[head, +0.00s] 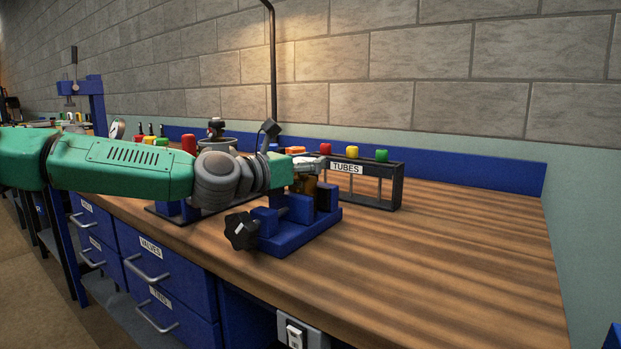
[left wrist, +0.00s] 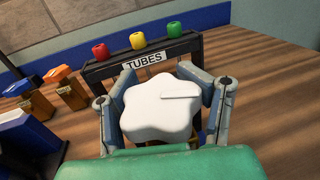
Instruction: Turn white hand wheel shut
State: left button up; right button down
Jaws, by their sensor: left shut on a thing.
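The white hand wheel (left wrist: 158,110) has a lobed rim and a line marked on its top. In the left wrist view it sits between the two fingers of my left gripper (head: 303,165), which is shut on it from both sides. In the head view the gripper and arm mostly hide the wheel. The parts below the wheel are largely hidden too. My right gripper is not in view.
The black TUBES rack (head: 396,186) with red, yellow and green caps stands close behind the gripper. A blue vise (head: 290,236) with a black knob (head: 242,231) is in front. The wooden bench top (head: 470,235) is clear to the right.

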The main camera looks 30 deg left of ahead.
pick_arm(q)
jog(key=m+g+h+b, duration=0.1)
jog(key=f+m+g+h+b, duration=0.1)
jog(key=h+b, duration=0.1)
jog(key=shift+d+f+m+h, duration=0.1)
jog(key=shift+m+h, duration=0.2)
jog(key=shift+s+d+m+g+h+b, duration=0.15)
jog(key=shift+m+g+h+b, duration=0.35)
jog(key=shift+m+h+b, duration=0.25)
jog(key=shift+s+d+r+m+g+h, duration=0.1)
jog(key=shift+r+m+g+h, duration=0.05)
jog(key=shift+m+g+h, duration=0.4)
jog(key=shift+d+r+m+g+h, duration=0.1)
jog(key=shift+m+g+h, duration=0.1)
jog(key=shift+g+h, duration=0.3)
jog(key=shift+b, duration=0.3)
jog(key=o, duration=1.2)
jog(key=shift+a+r, duration=0.1)
jog(key=shift+a, duration=0.05)
